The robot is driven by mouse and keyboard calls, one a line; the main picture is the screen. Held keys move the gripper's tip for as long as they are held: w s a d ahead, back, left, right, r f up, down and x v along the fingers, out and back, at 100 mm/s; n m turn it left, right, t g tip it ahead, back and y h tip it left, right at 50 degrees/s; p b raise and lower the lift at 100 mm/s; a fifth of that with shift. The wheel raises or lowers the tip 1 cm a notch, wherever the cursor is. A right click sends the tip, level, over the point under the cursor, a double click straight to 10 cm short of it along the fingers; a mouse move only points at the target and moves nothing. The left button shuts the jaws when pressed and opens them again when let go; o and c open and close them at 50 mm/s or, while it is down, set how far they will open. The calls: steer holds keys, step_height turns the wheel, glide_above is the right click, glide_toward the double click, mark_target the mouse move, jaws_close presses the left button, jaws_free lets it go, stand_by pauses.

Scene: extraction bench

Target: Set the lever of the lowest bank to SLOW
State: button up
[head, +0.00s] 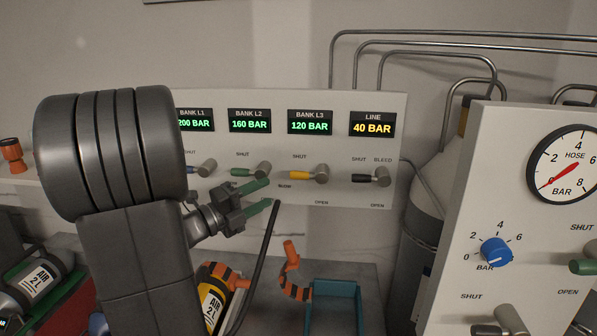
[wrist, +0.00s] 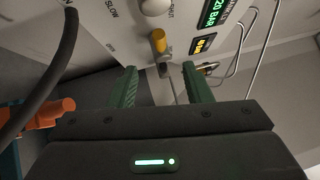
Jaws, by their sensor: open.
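In the head view the BANK L3 display (head: 310,123) reads 120 BAR, the lowest of the three bank readings. Its yellow lever (head: 301,175) points left from its grey pivot. The SHUT label is above the handle, SLOW at its lower left, and OPEN below. My gripper (head: 267,194) is open, with green fingers in front of the panel, to the lower left of the yellow lever. In the wrist view the yellow lever (wrist: 158,41) shows beyond and between the tips of my open gripper (wrist: 160,70). The fingers look empty; whether they touch the lever cannot be told.
A green lever (head: 243,172) is left of the yellow one and a black LINE lever (head: 365,178) right. A dark hose (head: 262,255) hangs below my gripper. A dial panel (head: 500,190) stands at right. Below are a yellow cylinder (head: 211,298) and a teal bin (head: 335,290).

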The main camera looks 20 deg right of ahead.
mark_target(295, 178)
steer(key=p+x, duration=0.2)
steer(key=x, duration=1)
steer(key=shift+p, duration=0.4)
jaws_close()
